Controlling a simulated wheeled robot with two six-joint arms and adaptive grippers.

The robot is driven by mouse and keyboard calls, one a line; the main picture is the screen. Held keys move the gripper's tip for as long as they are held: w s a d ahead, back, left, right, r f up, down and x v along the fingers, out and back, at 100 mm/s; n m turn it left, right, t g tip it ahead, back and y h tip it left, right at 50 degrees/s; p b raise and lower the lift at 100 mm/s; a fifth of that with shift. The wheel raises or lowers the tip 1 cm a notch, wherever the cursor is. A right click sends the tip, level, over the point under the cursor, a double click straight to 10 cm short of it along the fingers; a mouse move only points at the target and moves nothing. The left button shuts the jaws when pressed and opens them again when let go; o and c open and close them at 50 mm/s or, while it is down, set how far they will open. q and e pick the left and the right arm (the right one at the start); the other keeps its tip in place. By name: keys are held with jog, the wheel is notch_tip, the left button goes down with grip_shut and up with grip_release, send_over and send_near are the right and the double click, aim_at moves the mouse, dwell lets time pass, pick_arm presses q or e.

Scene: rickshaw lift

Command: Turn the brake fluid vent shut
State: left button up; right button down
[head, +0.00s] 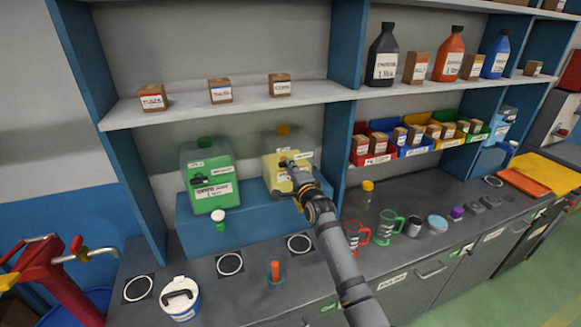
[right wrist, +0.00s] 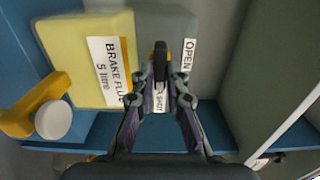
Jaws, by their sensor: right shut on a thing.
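The brake fluid container (head: 272,172) stands on the blue step, holding yellow liquid below a clear upper part. It fills the left of the right wrist view (right wrist: 65,60), with its label. My right gripper (head: 300,185) is at its front right side and hides part of it. In the right wrist view the gripper (right wrist: 160,88) is shut on the small black vent handle (right wrist: 160,58). The handle stands upright in that picture, between the label and the "OPEN" mark (right wrist: 188,60). A second mark is partly hidden between the fingers. My left gripper is not in view.
A green container (head: 207,178) stands to the left on the blue step (head: 245,222). Mugs and small cups stand on the counter at right. A white tub (head: 179,303) sits at front left.

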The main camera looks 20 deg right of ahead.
dwell(0.3)
jog(key=c, duration=1.4)
grip_release()
jog(key=shift+o, duration=0.2)
jog(key=s, duration=1.2)
jog(key=shift+d, duration=0.25)
